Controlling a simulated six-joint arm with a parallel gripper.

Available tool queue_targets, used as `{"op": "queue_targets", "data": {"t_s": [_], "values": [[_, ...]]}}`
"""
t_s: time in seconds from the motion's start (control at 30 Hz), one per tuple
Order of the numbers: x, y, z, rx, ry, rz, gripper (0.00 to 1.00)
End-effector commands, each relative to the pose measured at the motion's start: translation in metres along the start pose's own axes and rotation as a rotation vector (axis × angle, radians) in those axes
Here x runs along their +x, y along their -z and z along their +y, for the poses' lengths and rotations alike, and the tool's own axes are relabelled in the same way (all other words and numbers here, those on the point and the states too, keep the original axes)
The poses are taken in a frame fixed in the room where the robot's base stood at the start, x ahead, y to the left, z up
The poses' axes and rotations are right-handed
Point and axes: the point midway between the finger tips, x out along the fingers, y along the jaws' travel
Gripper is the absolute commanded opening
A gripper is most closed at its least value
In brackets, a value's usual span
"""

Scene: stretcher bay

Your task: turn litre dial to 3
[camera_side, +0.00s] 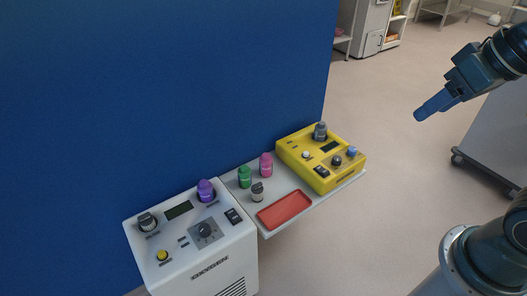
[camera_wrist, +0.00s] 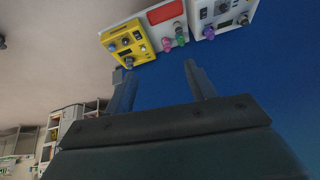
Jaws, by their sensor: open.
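The white unit (camera_side: 222,257) stands at the lower left in the side view. On its sloped top sits a dark round dial (camera_side: 205,230) on a grey square plate; its scale and setting are too small to read. In the wrist view the white unit (camera_wrist: 231,26) shows at the top, partly cut off by the frame edge. My gripper (camera_side: 422,115) is at the upper right in the side view, in the air, far from the white unit. In the wrist view its two fingers are apart with nothing between them (camera_wrist: 161,78).
The white unit also carries a purple knob (camera_side: 206,191), a grey knob (camera_side: 147,222), a yellow button (camera_side: 162,255) and a rocker switch (camera_side: 233,216). A shelf holds a red tray (camera_side: 285,209), small bottles (camera_side: 266,165) and a yellow unit (camera_side: 321,178). A blue wall (camera_side: 170,90) stands behind.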

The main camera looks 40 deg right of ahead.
Motion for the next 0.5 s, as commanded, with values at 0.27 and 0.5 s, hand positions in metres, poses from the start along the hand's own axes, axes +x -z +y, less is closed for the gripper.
{"op": "queue_targets", "data": {"t_s": [0.27, 0.5], "values": [[0.024, 0.050, -0.026, 0.190, 0.037, -0.042, 0.55], [0.054, 0.090, -0.053, 0.364, 0.063, -0.084, 0.55]]}}
